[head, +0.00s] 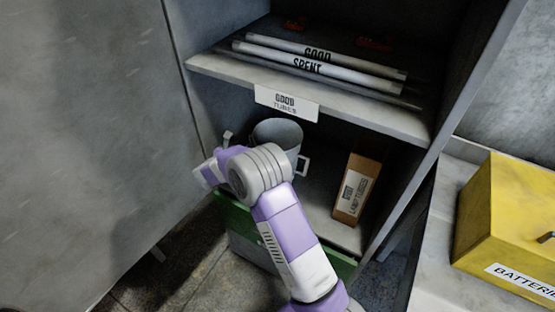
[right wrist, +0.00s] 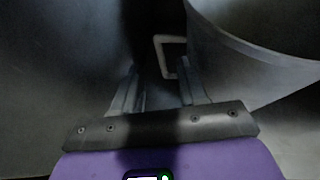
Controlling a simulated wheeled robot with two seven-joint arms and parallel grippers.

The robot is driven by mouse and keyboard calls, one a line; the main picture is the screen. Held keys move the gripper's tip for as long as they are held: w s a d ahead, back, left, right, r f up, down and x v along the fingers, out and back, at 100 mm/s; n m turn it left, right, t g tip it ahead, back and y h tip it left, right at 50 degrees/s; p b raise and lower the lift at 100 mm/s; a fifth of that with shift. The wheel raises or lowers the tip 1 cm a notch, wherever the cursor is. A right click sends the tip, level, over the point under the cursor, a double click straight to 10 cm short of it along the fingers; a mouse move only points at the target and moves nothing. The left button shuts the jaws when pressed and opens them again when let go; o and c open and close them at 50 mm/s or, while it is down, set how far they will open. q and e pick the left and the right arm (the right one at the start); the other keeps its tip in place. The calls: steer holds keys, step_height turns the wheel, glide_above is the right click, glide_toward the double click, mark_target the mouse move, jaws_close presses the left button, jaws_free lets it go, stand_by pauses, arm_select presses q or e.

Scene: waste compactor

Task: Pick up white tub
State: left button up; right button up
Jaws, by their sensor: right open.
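The white tub (head: 279,131) stands on the lower shelf of the cabinet, looking grey in the shade. Its rim shows at the top, and a square handle sticks out at its right side. My right arm and wrist cover its lower front in the head view. In the right wrist view the tub (right wrist: 250,62) fills the upper right, with a square handle ahead between the fingers. My right gripper (right wrist: 158,82) is open, fingers apart, and I see nothing held. Whether a finger touches the tub is unclear. My left gripper is not in view.
A shelf with white tubes (head: 325,64) and a label plate (head: 286,102) overhangs the tub. A brown box (head: 357,190) stands right of it. A yellow batteries box (head: 507,220) sits on the right counter.

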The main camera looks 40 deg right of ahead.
steer(key=b+x, duration=0.1)
steer(key=x, duration=0.5)
steer(key=shift+f+b, duration=0.4)
steer(key=shift+f, duration=0.1)
steer(key=shift+c, duration=0.2)
jaws_close()
